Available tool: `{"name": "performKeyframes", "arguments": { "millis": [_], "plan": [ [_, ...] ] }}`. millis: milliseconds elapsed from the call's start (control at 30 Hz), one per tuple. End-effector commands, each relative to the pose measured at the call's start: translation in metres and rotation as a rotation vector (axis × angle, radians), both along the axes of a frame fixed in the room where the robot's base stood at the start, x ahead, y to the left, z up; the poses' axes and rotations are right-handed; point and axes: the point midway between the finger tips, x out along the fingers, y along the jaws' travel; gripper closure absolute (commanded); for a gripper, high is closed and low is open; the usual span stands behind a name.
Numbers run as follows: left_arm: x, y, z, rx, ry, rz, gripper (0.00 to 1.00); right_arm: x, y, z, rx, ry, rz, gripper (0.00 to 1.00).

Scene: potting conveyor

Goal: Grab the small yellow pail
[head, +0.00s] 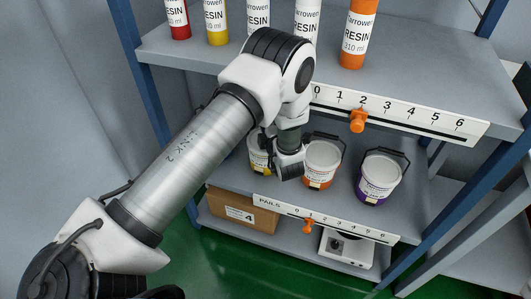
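A small white pail with yellow on it (257,160) stands on the middle shelf, at the left of a row of pails. My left arm and gripper cover much of its right side. My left gripper (289,168) points down in front of the shelf, beside the yellow pail and left of the orange pail (322,164). Its fingertips are small and dark here, so I cannot tell whether they are open, or whether they touch the yellow pail. My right gripper is out of view.
A purple-marked pail (377,178) stands at the right. The upper shelf (420,82) overhangs the pails and bears several resin bottles, one orange (357,38). Below are a cardboard box (243,211) and a white device (346,247). Blue posts (149,75) flank the shelves.

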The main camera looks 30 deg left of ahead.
Motion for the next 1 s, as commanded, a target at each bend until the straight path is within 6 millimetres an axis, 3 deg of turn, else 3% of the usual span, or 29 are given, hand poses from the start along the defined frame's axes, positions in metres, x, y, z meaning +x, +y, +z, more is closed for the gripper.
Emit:
{"name": "performKeyframes", "arguments": {
  "millis": [200,233,333,367,767,1000],
  "plan": [
    [0.003,0.003,-0.001,0.001,0.001,-0.002,0.55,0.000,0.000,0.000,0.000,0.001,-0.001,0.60],
    [0.003,0.003,-0.001,0.001,0.001,-0.002,0.59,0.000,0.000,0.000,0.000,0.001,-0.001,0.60],
    [0.003,0.003,-0.001,0.000,0.002,-0.002,0.94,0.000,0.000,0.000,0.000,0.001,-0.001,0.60],
    [0.002,0.003,-0.001,0.000,0.002,-0.002,1.00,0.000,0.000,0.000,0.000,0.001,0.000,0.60],
    [0.003,0.003,0.001,0.002,-0.001,-0.002,1.00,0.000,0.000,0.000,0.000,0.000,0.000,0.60],
    [0.003,0.003,0.013,0.002,-0.002,-0.002,1.00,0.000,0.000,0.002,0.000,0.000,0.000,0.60]
  ]
}}
